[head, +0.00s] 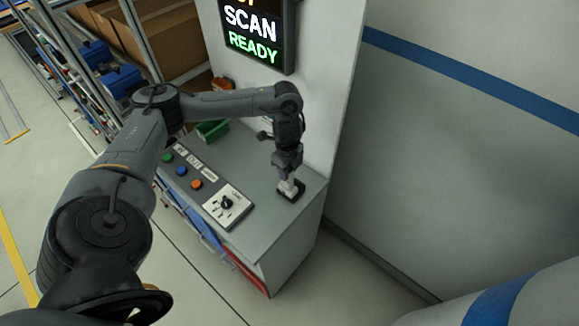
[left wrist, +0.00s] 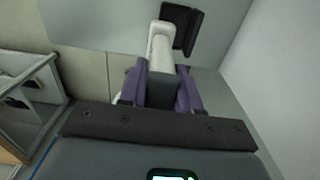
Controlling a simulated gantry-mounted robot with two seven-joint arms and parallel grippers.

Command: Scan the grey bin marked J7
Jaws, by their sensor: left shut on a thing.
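My left gripper (head: 289,178) is over the right end of the grey counter. It is shut on a white handle, which I take to be the scanner (head: 288,187), with a black part at its lower end. In the left wrist view, the purple fingers of the left gripper (left wrist: 162,80) hold the white scanner handle (left wrist: 161,48), and the black part (left wrist: 181,27) shows beyond it. I cannot tell whether the black part rests on the counter. No grey bin marked J7 can be made out. My right gripper is out of view.
A screen (head: 255,32) reads SCAN READY above the counter (head: 262,218). The counter has coloured buttons (head: 182,171), a dial panel (head: 228,205) and a green box (head: 212,130). Blue bins (head: 121,81) and brown boxes (head: 166,38) are on racks at left. A wall is at right.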

